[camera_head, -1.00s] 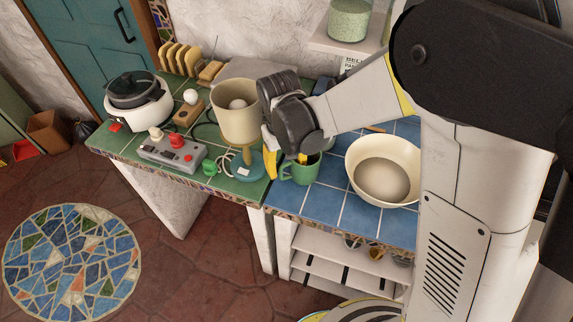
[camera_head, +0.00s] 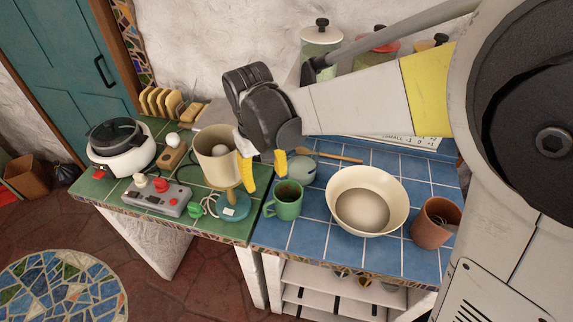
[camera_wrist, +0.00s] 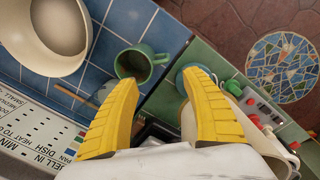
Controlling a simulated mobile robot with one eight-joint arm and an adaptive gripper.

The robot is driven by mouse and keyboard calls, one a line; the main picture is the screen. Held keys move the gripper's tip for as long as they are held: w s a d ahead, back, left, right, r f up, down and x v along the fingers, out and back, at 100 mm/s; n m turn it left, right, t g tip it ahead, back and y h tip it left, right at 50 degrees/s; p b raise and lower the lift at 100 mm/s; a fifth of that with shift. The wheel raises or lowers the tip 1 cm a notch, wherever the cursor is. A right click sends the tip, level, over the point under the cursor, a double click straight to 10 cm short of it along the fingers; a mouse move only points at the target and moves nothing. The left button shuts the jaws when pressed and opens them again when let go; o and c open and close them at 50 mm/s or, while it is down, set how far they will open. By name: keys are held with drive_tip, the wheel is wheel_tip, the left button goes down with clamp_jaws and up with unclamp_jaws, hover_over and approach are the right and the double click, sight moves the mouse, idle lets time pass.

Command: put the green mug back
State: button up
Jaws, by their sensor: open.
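The green mug (camera_head: 287,200) stands upright on the blue tiled counter (camera_head: 310,235), close to the seam with the green tiles. In the wrist view the green mug (camera_wrist: 134,64) lies just beyond the fingertips, with its handle towards the right. My gripper (camera_head: 266,168) is open and empty above the counter, behind and a little left of the mug. Its yellow fingers (camera_wrist: 160,88) are spread apart in the wrist view, and neither touches the mug.
A cream bowl (camera_head: 378,226) stands right of the mug, and a terracotta pot (camera_head: 424,232) farther right. A lamp with a cream shade (camera_head: 212,170) and teal base (camera_head: 234,212) stands close on the left.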

drive_tip(key=s+d+r+m+t, duration=0.2)
drive_tip(key=s+d+r+t, duration=0.1)
drive_tip(key=d, duration=0.6)
drive_tip(key=s+d+r+m+t, duration=0.3)
drive_tip(key=s+d+r, duration=0.2)
drive_tip(key=s+d, duration=0.3)
drive_tip(key=shift+s+d+t+y, duration=0.25)
drive_tip(key=shift+d+t+y, duration=0.15)
drive_tip(key=shift+d, duration=0.85)
